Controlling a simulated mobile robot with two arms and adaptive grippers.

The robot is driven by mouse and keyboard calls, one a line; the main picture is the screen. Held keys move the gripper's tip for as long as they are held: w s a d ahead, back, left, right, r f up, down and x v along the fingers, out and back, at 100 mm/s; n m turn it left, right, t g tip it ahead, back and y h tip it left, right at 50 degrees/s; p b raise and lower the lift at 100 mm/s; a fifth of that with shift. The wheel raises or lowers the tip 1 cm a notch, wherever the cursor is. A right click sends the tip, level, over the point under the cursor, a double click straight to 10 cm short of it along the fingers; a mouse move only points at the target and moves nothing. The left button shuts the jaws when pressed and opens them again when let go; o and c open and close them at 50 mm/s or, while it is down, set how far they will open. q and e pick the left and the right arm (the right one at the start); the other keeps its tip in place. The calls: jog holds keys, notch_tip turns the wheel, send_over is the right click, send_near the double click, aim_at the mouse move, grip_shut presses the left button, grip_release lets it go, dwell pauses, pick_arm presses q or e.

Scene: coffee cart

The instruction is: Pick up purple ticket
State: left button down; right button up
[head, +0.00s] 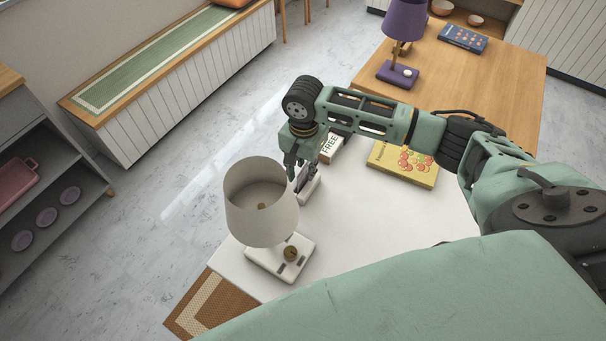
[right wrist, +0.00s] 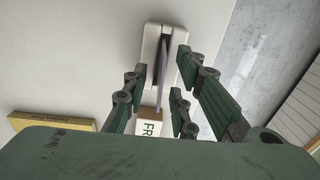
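The purple ticket (right wrist: 163,65) looks like a thin, greyish-purple card, seen nearly edge-on in the right wrist view. It stands upright in a small white holder (right wrist: 152,40) on the white tabletop. The holder shows partly in the head view (head: 311,191), below my right gripper. My right gripper (right wrist: 161,72) is open, with its fingers on either side of the ticket. Small gaps show between the fingers and the ticket. In the head view the right gripper (head: 299,170) points down and hides much of the ticket. My left gripper is not in view.
A white lamp (head: 261,217) stands close in front of the holder. A small box marked FREE (head: 331,147) and a yellow book (head: 405,165) lie behind and to the right. A purple lamp (head: 404,23) and a blue book (head: 463,38) are on the wooden table (head: 490,80).

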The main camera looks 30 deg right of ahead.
jog(key=shift+f, duration=0.95)
jog(key=c, duration=0.6)
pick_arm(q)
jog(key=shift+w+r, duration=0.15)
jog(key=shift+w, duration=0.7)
pick_arm(e)
grip_shut()
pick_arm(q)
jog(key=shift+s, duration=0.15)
